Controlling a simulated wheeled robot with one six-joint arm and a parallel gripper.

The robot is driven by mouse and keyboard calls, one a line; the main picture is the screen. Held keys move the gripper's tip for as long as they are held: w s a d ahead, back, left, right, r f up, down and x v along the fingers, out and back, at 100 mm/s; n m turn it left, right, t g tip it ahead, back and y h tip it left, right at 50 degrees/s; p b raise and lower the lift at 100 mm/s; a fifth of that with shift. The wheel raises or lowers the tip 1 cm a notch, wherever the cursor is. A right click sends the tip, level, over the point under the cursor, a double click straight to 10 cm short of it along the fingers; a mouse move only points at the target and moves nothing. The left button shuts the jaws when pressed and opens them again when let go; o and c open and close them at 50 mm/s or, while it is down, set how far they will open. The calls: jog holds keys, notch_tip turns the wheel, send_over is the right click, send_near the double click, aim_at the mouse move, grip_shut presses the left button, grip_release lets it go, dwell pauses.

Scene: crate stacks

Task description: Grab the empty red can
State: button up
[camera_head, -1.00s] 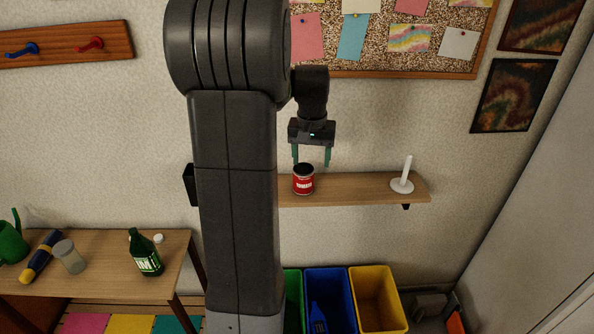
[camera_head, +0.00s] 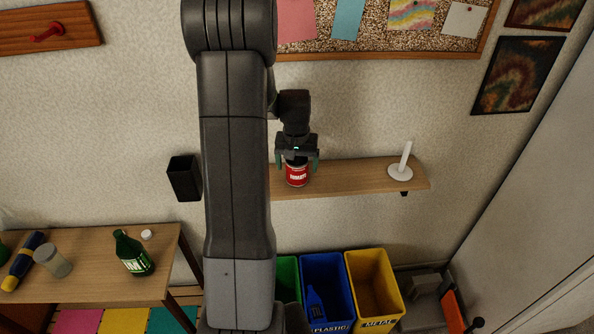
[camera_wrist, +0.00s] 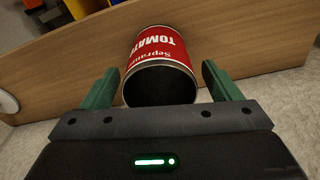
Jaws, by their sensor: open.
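The red can (camera_head: 297,176) stands upright on the wooden wall shelf (camera_head: 350,178), with a tomato label. In the wrist view the red can (camera_wrist: 160,52) shows its open, dark top facing me. My gripper (camera_head: 297,166) is open above the can, with one green finger on either side of its top. In the wrist view my gripper (camera_wrist: 157,90) has its fingers to the left and right of the can, with a gap visible on both sides. The can's upper rim is partly hidden by my gripper in the head view.
A white candle in a holder (camera_head: 401,168) stands at the shelf's right end. Below are green, blue (camera_head: 327,290) and yellow (camera_head: 374,285) bins. A black holder (camera_head: 184,178) hangs on the wall.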

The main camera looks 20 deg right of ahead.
jog(key=shift+f, duration=0.55)
jog(key=c, duration=1)
